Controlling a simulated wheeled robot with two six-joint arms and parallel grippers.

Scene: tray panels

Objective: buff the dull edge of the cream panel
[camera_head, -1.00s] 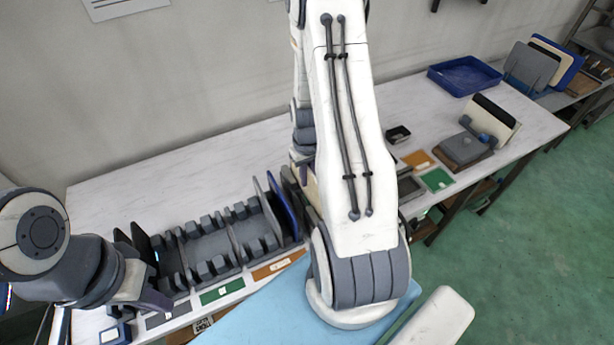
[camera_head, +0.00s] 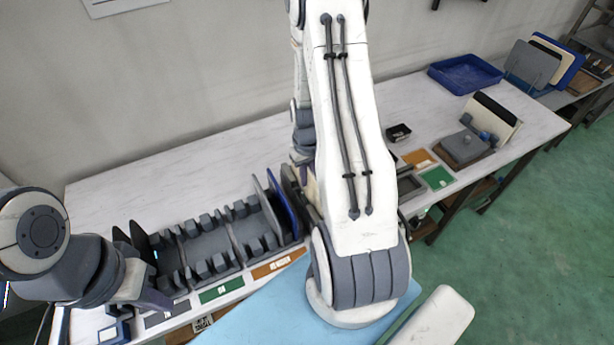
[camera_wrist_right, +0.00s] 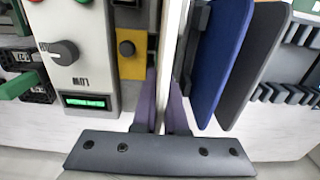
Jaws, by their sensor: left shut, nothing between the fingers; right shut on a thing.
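In the right wrist view a thin pale panel (camera_wrist_right: 172,60), seen edge-on, stands between the purple fingers of my right gripper (camera_wrist_right: 165,110), which is shut on it. I take it for the cream panel; its faces and any dull edge cannot be made out. In the head view my right arm hides most of this, and only a purple finger (camera_head: 303,172) and a cream sliver show. My left gripper (camera_head: 153,299) is shut and empty, low at the left by the front of the rack.
A grey slotted rack (camera_head: 207,245) holds dark panels and a blue panel (camera_wrist_right: 222,55). A control box (camera_wrist_right: 78,50) with a knob and green display is left of the held panel. Another cream panel with a dark band (camera_head: 490,118) and a blue tray (camera_head: 463,75) are at the right.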

